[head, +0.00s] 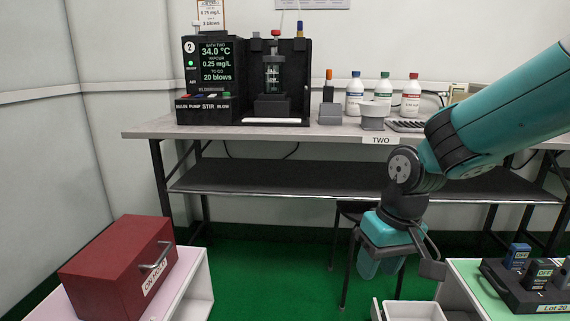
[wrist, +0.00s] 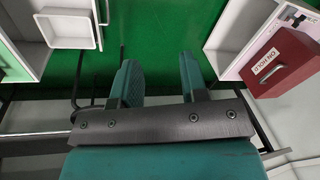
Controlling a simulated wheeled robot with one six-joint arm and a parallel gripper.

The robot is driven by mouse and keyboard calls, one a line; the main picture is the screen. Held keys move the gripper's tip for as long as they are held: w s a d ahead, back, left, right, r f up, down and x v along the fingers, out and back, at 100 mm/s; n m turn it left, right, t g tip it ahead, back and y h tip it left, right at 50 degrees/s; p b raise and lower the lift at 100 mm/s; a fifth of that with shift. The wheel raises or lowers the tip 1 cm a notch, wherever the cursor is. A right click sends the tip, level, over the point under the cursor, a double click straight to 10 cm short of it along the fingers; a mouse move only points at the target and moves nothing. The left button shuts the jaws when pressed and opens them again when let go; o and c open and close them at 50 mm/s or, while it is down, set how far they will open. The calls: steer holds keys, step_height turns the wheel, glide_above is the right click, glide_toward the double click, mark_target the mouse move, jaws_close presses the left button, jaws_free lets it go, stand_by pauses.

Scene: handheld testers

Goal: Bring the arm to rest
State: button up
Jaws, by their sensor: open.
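My gripper (head: 381,264) hangs from my teal arm in the right half of the head view, fingers pointing down, in front of the bench. In the wrist view its two teal fingers (wrist: 160,82) stand apart with green floor between them. It is open and holds nothing. It is clear of the bench and the side stands.
The bench (head: 155,127) carries a black tester (head: 209,75) and several bottles. A red ON HOLD box (head: 116,265) sits on a left stand. A rack of testers (head: 525,290) and a white tray (head: 413,311) are at right. Green floor (head: 270,285) is open between.

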steer(key=s+r+n+y+p, duration=0.1)
steer(key=s+r, duration=0.2)
steer(key=s, duration=0.3)
steer(key=s+a+r+n, duration=0.1)
steer(key=s+r+n, duration=0.15)
steer(key=s, duration=0.45)
steer(key=s+r+y+p, duration=0.1)
steer(key=s+r, duration=0.2)
steer(key=s, duration=0.3)
step_height(320, 180, up, 38)
steer(key=p, duration=3.7)
steer(key=shift+w, duration=0.1)
